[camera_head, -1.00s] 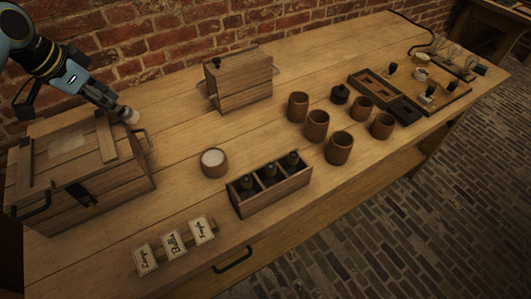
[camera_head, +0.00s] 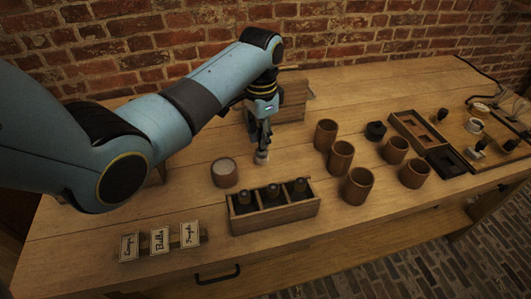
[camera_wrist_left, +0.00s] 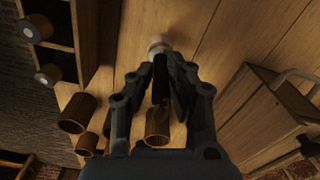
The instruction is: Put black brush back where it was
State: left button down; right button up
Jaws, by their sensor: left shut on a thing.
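My left gripper (camera_head: 259,138) points down and is shut on a slim dark thing with a pale, rounded tip (camera_head: 262,157), which looks like the black brush. The pale tip also shows beyond the fingertips in the left wrist view (camera_wrist_left: 158,42), with the fingers (camera_wrist_left: 160,75) closed around the dark part. The tip is above the table, between the round jar with white contents (camera_head: 225,173) and the wooden cups, behind the three-compartment box (camera_head: 275,218). My right gripper is not in view.
Several wooden cups (camera_head: 340,157) and a small black jar (camera_head: 376,131) stand to the right. A wooden case (camera_head: 293,100) stands behind the gripper, partly hidden. Three label cards (camera_head: 160,240) lie at the front left. A tray (camera_head: 420,130) sits at right.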

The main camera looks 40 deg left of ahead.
pick_arm(q)
jog(key=shift+f, duration=2.3)
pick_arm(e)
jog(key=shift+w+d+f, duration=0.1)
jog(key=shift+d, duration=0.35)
pick_arm(q)
jog(key=c, duration=1.3)
grip_release()
jog(key=shift+f, duration=0.1)
jog(key=shift+r, duration=0.35)
notch_tip(320, 180, up, 11)
jog(key=shift+f, duration=0.1)
jog(key=shift+r, duration=0.4)
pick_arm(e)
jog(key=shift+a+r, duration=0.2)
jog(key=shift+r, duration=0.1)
